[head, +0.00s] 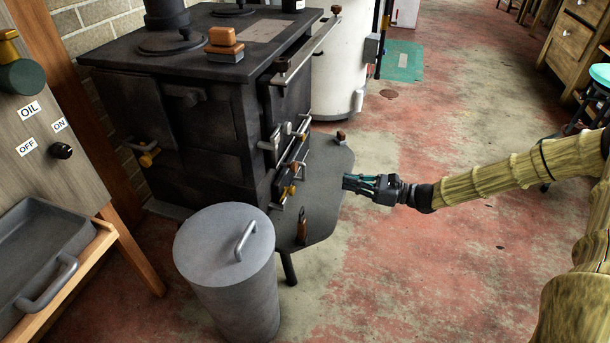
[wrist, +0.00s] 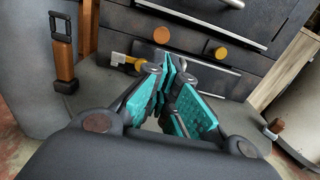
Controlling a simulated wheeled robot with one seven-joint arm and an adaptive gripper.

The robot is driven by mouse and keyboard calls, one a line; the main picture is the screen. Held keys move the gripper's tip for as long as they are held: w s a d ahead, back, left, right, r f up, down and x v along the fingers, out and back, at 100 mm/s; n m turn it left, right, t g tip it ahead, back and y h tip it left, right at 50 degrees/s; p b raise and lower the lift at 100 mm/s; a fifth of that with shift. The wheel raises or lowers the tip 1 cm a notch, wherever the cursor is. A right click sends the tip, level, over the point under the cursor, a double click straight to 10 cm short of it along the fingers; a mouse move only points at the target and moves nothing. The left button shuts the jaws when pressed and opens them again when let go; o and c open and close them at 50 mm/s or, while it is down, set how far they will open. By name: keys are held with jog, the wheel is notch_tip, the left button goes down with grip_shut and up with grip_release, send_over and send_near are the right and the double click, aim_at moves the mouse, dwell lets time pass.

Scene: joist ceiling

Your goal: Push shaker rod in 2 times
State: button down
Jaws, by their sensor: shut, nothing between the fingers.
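The black stove (head: 215,130) stands left of centre in the head view. Its front carries several small knobs and rods; I cannot tell for certain which is the shaker rod. Two round orange-brown knobs, one left (wrist: 161,35) and one right (wrist: 220,53), sit above the fingertips. My gripper (head: 352,183) is shut and empty, in front of the stove, pointing at its lower front. It also shows in the wrist view (wrist: 172,65), its fingers hiding part of the front.
A grey lidded bin (head: 225,265) stands left of the stove front. A wooden-handled tool (head: 302,226) stands on the dark hearth plate (head: 325,170). A small knob (head: 341,137) rises from the plate's far edge. A white cylinder (head: 340,75) stands behind. The floor right is mostly clear.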

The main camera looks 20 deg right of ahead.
aim_at(296, 171)
jog(key=b+x, duration=0.6)
jog(key=x, duration=0.8)
jog(key=shift+w+a, duration=0.1)
jog(key=shift+a, duration=0.05)
jog(key=shift+x, duration=1.5)
jog(key=p+v, duration=0.5)
jog(key=v, duration=0.9)
